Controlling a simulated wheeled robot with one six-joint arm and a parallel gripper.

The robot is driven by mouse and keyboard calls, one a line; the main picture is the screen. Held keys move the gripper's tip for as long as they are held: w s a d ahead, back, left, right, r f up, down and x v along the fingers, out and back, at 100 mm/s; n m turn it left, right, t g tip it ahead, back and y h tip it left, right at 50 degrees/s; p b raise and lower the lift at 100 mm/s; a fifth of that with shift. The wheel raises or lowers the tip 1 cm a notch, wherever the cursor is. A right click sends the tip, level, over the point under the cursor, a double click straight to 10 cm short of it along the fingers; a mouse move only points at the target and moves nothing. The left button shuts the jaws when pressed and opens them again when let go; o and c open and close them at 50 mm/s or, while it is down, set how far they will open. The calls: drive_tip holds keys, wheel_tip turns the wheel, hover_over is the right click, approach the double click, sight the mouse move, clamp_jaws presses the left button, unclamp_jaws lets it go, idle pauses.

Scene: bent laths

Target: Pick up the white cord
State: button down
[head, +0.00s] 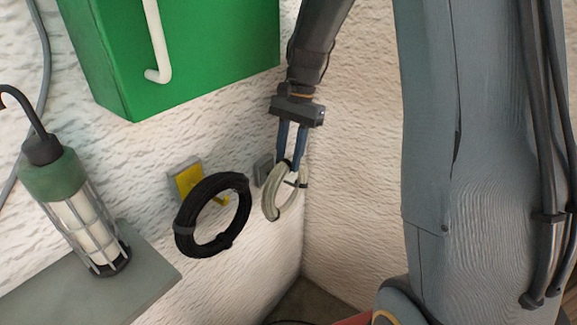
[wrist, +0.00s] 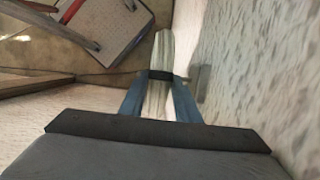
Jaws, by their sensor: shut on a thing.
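The white cord (head: 270,205) is a coiled ring with dark ties, near the corner of the walls in the head view. My gripper (head: 291,165) comes down from above and is shut on the upper part of the coil. In the wrist view the white cord (wrist: 162,58) stands between the blue fingers of my gripper (wrist: 160,98), with a dark tie across it. A grey wall mount (head: 262,168) is just behind and left of the coil. I cannot tell whether the coil still touches it.
A black cord coil (head: 182,231) hangs on a yellow hook mount (head: 187,178) close to the left. A green box (head: 190,60) is on the wall above. A caged lamp (head: 75,205) stands on a grey shelf (head: 120,290) at left. The wall right of the corner is bare.

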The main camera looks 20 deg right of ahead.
drive_tip(key=shift+r+b, duration=0.3)
drive_tip(key=shift+r, duration=1.65)
drive_tip(key=s+d+b, duration=0.2)
drive_tip(key=s+d, duration=0.9)
drive_tip(key=s, duration=0.4)
drive_tip(key=shift+s+d+b, duration=0.3)
drive_tip(key=shift+s+b, duration=0.1)
